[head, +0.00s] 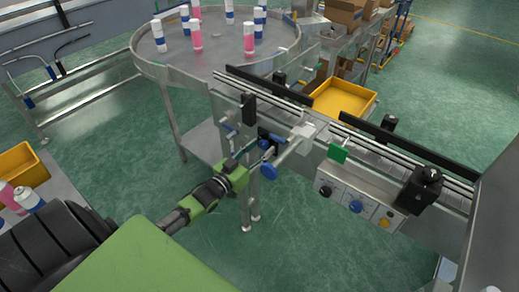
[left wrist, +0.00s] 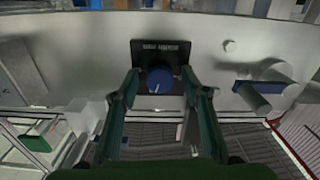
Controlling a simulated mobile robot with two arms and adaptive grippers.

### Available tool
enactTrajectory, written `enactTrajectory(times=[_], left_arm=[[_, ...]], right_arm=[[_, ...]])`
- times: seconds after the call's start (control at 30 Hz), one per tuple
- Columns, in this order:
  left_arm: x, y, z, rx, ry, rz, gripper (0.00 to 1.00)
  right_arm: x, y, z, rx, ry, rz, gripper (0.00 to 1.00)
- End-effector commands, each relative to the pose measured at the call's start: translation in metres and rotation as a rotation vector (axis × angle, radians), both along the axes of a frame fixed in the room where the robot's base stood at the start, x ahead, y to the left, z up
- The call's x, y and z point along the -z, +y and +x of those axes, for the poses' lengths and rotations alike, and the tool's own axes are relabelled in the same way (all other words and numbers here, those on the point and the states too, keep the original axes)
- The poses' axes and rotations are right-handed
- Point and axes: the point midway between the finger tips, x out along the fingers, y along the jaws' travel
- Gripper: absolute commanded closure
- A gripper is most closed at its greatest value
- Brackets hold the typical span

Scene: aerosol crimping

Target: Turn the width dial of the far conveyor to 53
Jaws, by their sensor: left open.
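The width dial (left wrist: 160,79) is a round blue knob on a black plate (left wrist: 175,52) with small white lettering too blurred to read. A short white mark shows low on the knob; I cannot read its value. My left gripper (left wrist: 160,84) is open, with one green finger on each side of the knob in the left wrist view. I cannot tell whether the fingers touch it. In the head view my left gripper (head: 253,150) reaches the conveyor side (head: 231,107) from the left, by the dark plate. My right gripper is not in view.
A control box (head: 355,201) with several knobs is on the conveyor to the right. A round table (head: 160,72) with bottles stands behind. A yellow tray (head: 343,99) lies beyond the conveyor.

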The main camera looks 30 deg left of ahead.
Motion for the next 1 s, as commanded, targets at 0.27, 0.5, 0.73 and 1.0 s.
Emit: enactTrajectory(times=[0.27,0.5,0.73,1.0], left_arm=[[-0.0001,-0.0002,-0.0001,0.0,0.0,0.0,0.89],[-0.0003,-0.0001,-0.0002,0.0,-0.001,0.003,0.96],[-0.0003,0.0001,-0.0002,0.0,-0.006,0.058,0.96],[-0.0001,0.0007,-0.0001,0.0,-0.02,0.242,0.96]], right_arm=[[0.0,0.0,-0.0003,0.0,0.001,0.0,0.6],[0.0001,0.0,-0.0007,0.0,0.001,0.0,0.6],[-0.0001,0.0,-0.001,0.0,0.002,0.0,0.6],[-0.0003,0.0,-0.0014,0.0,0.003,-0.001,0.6]])
